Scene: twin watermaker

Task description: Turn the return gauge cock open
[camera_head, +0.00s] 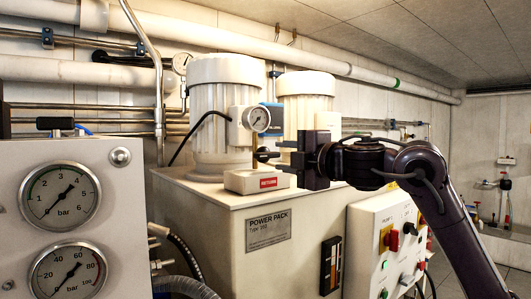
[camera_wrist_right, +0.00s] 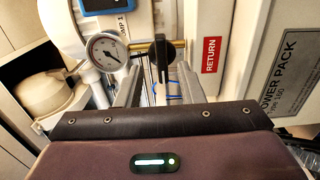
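The return gauge cock has a small black handle (camera_head: 265,154) just below the round return gauge (camera_head: 257,119), above a white block with a red RETURN label (camera_head: 268,183). In the right wrist view the black handle (camera_wrist_right: 161,52) stands on a brass pipe, with the gauge (camera_wrist_right: 107,52) to its left and the RETURN label (camera_wrist_right: 211,55) to its right. My right gripper (camera_head: 284,157) is open and empty, pointing at the handle. In the wrist view its two fingers (camera_wrist_right: 160,78) flank the space in front of the handle; contact cannot be told. My left gripper is not in view.
The block sits on top of the power pack cabinet (camera_head: 220,240), with white motor housings (camera_head: 228,110) behind. A panel with two large gauges (camera_head: 60,195) stands at the left. A control box with knobs (camera_head: 385,245) is below my right arm.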

